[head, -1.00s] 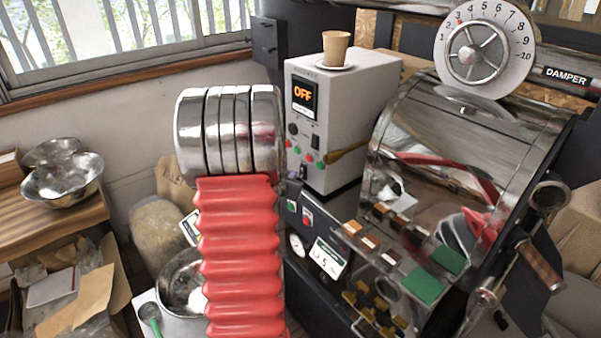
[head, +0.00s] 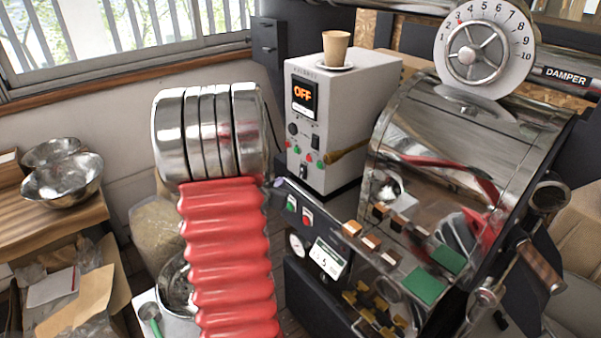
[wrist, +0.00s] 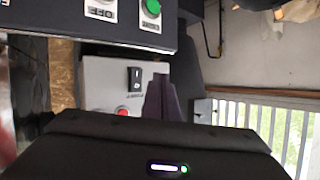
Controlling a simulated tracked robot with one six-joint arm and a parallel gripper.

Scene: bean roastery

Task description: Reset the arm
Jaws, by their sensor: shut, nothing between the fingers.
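My arm shows in the head view as a red ribbed sleeve with polished metal rings, standing left of the roaster front. My gripper (wrist: 158,82) shows in the wrist view as dark fingers pressed together, with nothing between them. It points toward a light grey box (wrist: 98,75) with a black rocker switch (wrist: 135,77) and a red button. In the head view the gripper is mostly hidden behind the arm's metal rings.
The grey control box (head: 338,120) reads OFF and carries a paper cup (head: 336,46) on a saucer. The shiny roaster drum (head: 465,145) and damper dial (head: 483,50) stand right. Metal bowls (head: 62,182) sit on a wooden table at left. A black panel (wrist: 90,28) is close in the wrist view.

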